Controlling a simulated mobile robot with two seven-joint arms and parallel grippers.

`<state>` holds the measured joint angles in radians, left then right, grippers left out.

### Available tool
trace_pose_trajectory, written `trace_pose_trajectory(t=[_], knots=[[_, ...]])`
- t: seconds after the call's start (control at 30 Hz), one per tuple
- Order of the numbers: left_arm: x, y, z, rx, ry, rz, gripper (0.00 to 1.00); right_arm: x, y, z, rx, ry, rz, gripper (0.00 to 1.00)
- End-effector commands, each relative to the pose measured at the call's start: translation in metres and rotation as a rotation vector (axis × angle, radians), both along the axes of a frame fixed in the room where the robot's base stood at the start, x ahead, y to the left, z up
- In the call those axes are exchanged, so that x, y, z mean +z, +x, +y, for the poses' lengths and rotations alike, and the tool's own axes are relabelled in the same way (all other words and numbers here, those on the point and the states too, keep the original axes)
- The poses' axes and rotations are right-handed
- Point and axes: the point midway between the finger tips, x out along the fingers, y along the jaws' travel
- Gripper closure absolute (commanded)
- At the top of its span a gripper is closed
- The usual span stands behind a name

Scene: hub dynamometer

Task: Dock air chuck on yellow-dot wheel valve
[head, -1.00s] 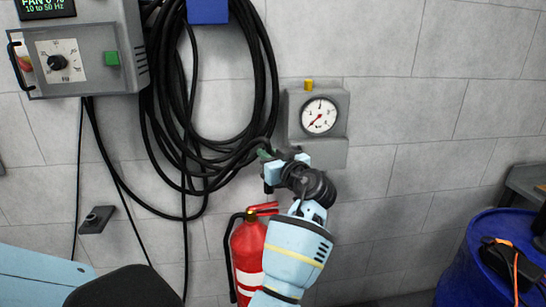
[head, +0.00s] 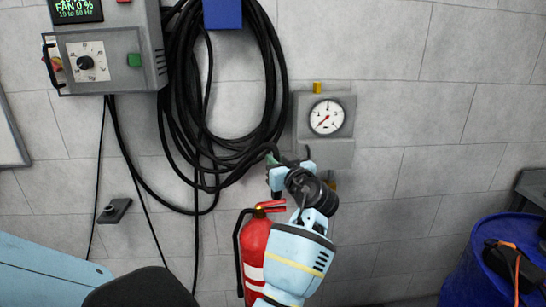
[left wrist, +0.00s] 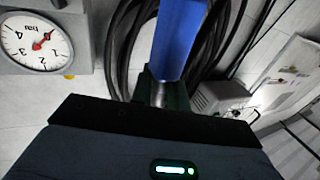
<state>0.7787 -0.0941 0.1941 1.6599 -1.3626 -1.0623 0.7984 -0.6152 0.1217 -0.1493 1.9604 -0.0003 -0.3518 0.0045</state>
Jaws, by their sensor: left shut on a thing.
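My left gripper (head: 288,174) is in front of the wall, below and left of the pressure gauge. It is shut on a small dark green piece (head: 270,159), which I take to be the air chuck. The fingers cover much of it. In the left wrist view, a dark green part (left wrist: 179,98) with a short metal cylinder (left wrist: 157,92) shows at the gripper, below a long blue part (left wrist: 180,40) that I cannot identify. No wheel, yellow dot or valve is in view. My right gripper is not in view.
The gauge (head: 326,117) is on a grey wall box. Black hoses (head: 205,110) hang from a blue bracket (head: 222,14), beside a control box (head: 110,60). A red fire extinguisher (head: 256,243) stands below the gripper. A blue drum (head: 480,245) is at right.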

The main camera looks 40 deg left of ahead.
Motion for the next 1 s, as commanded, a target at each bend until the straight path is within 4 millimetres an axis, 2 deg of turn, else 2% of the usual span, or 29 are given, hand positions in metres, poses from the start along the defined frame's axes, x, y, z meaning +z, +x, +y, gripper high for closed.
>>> trace_pose_trajectory(t=[0.13,0.27,0.47,0.6,0.8,1.0], knots=[[-0.032,-0.009,-0.018,-0.134,0.003,0.006,1.0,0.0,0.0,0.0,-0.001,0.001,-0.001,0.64],[-0.063,-0.021,-0.047,-0.302,0.004,0.008,1.0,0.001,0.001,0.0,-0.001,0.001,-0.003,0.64],[-0.104,-0.05,-0.101,-0.568,0.003,0.006,1.0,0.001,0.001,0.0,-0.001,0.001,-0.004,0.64],[-0.128,-0.081,-0.144,-0.755,0.001,0.006,1.0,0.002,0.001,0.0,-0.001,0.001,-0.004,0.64],[-0.15,-0.131,-0.203,-0.994,-0.002,0.003,1.0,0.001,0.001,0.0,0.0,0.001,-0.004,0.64],[-0.154,-0.167,-0.237,-1.131,0.001,-0.002,1.0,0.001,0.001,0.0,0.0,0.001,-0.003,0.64]])
